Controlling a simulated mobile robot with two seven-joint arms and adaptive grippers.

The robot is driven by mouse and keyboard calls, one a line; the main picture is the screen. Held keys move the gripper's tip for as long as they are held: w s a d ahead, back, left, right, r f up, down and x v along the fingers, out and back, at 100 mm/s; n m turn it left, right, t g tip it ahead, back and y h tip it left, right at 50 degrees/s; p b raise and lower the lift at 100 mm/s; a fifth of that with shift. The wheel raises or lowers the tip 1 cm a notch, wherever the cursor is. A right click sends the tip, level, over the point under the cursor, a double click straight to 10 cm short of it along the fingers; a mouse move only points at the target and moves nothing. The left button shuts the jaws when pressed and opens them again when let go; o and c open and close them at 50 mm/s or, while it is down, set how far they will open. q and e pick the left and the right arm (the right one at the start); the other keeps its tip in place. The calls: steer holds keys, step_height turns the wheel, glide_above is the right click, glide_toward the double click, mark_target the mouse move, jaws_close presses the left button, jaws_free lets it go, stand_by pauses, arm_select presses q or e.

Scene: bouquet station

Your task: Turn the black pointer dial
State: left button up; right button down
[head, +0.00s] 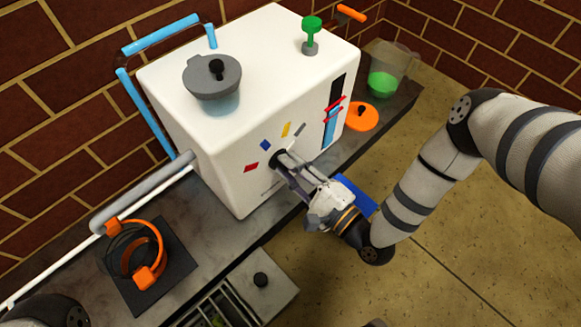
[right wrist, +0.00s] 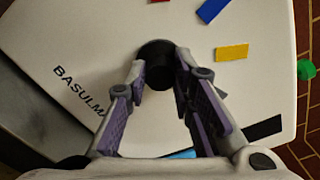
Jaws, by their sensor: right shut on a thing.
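The black pointer dial (head: 276,157) is on the front face of the white machine (head: 207,140), ringed by red, blue, yellow and grey marks. My right gripper (head: 284,163) reaches it from the front, and its fingers are shut on the dial. In the right wrist view the dial (right wrist: 157,66) is a round dark knob between the two fingertips (right wrist: 161,72). Which way its pointer faces is hard to tell. My left gripper is not in view.
A grey lidded pot (head: 212,84) and a green-topped knob (head: 311,35) are on the machine's top. An orange disc (head: 361,116) and a jug of green liquid (head: 383,83) stand on the counter at right.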

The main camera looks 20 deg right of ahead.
stand_by(0.5)
steer(key=c, duration=1.4)
jaws_free()
steer(key=shift+o, duration=0.2)
steer(key=shift+s, duration=0.1)
steer(key=v, duration=1.2)
